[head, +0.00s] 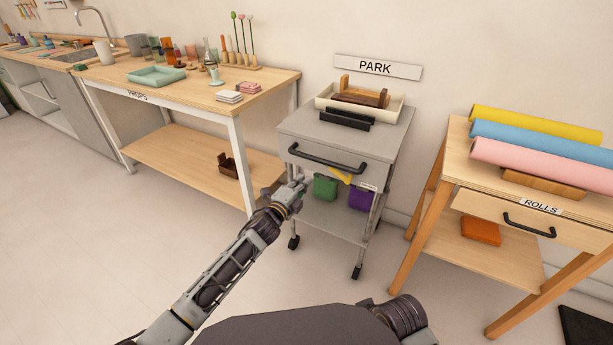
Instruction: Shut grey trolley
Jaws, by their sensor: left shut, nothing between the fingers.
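The grey trolley (388,140) stands on casters against the wall, under the PARK sign. Its drawer front has a long black bar handle (327,162). I see no clear gap between the drawer front and the top, but cannot tell for sure whether it is fully in. My left gripper (301,181) is shut and empty, just in front of the drawer front's lower left part, below the handle's left end. I cannot tell whether it touches the trolley. My right gripper is not in view.
A cream tray (395,106) with brown wooden pieces sits on the trolley. The props table (285,80) is left, the rolls table (455,180) right. Open floor (130,240) lies in front.

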